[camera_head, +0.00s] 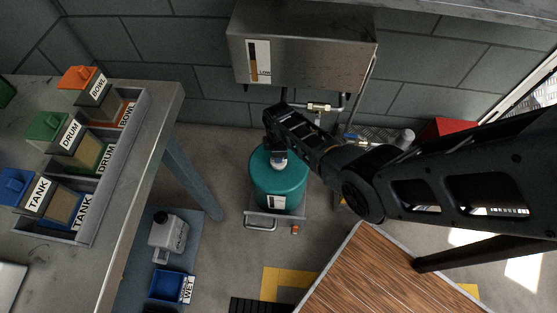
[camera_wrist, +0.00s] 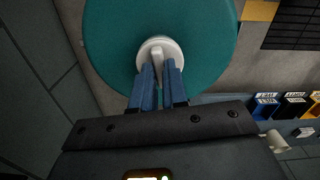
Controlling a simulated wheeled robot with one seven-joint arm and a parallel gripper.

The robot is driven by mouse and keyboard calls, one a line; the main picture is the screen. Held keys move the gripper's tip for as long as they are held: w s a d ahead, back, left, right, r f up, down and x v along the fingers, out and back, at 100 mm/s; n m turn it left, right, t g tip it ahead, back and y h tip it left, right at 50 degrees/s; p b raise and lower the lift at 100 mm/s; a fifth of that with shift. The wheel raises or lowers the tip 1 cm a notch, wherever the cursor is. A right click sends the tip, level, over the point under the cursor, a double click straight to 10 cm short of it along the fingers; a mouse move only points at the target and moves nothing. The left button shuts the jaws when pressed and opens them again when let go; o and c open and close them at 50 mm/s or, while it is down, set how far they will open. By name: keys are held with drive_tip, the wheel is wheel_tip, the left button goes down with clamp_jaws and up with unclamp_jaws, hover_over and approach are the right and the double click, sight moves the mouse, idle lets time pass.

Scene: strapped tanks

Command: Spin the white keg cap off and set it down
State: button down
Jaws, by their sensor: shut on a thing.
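In the head view the cap (camera_head: 279,162) shows just under my gripper. My gripper (camera_wrist: 160,70) reaches down to the keg from the right, its blue fingers shut on the cap's bar. In the head view its fingertips are mostly hidden. I cannot tell whether the cap is loose on the keg.
A metal wall box (camera_head: 300,48) with pipes hangs above the keg. A grey bench (camera_head: 150,125) at left carries bins labelled TANK, DRUM and BOWL. A wooden top (camera_head: 375,275) lies at front right.

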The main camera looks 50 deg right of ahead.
drive_tip(key=shift+n, duration=0.3)
drive_tip(key=shift+r, duration=0.15)
drive_tip(key=shift+r+p, duration=2.15)
drive_tip(key=shift+p, duration=0.05)
